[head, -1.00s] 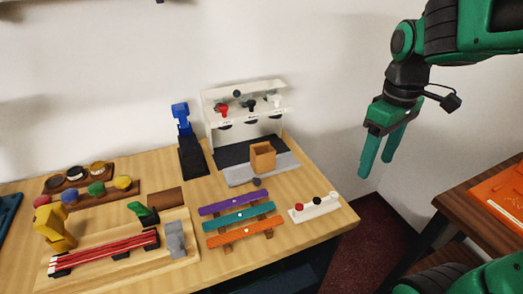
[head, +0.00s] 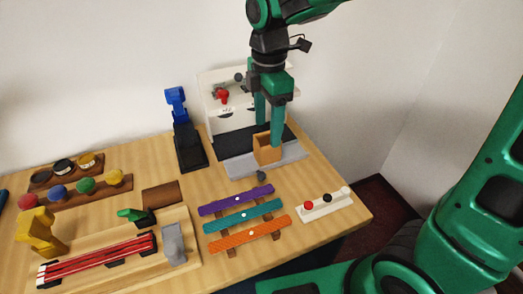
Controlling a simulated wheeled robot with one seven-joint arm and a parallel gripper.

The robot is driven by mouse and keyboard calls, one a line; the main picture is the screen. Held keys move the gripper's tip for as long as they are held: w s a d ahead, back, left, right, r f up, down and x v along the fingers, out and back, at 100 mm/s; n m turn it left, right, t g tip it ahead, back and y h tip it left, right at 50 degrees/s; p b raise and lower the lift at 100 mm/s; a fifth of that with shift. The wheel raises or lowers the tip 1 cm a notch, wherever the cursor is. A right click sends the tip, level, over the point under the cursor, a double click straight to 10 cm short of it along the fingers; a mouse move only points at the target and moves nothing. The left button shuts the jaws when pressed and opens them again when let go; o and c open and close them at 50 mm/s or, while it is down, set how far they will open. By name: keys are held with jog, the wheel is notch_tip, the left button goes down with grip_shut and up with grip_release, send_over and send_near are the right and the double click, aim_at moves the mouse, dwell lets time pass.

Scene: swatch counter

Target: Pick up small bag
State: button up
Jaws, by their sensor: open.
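The small bag, a tan, box-shaped, open-topped holder (head: 267,156), stands upright on a grey plate (head: 238,168) at the back right of the counter. My gripper (head: 268,134) points down at it with its green fingers spread apart. The right finger overlaps the bag's upper part in the picture. The left finger's tip reaches the bag's back rim. I cannot tell whether either finger touches the bag or is inside its opening.
A white dispenser rack (head: 222,112) stands close behind my gripper, and a blue-headed stand (head: 185,135) is to its left. Purple (head: 236,200), teal (head: 243,216) and orange (head: 249,234) bars lie nearer.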

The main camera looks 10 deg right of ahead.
aim_at(268, 136)
jog(key=shift+w+d+f, duration=0.1)
jog(key=shift+f, duration=1.3)
jog(key=shift+w+f, duration=0.1)
jog(key=shift+f, duration=1.25)
jog(key=c, duration=1.2)
jog(key=shift+r, duration=0.1)
jog(key=shift+r, duration=0.6)
jog(key=s+a+r, duration=0.7)
jog(key=a+r, duration=0.2)
jog(key=shift+s+r, duration=0.15)
jog(key=shift+r, duration=0.2)
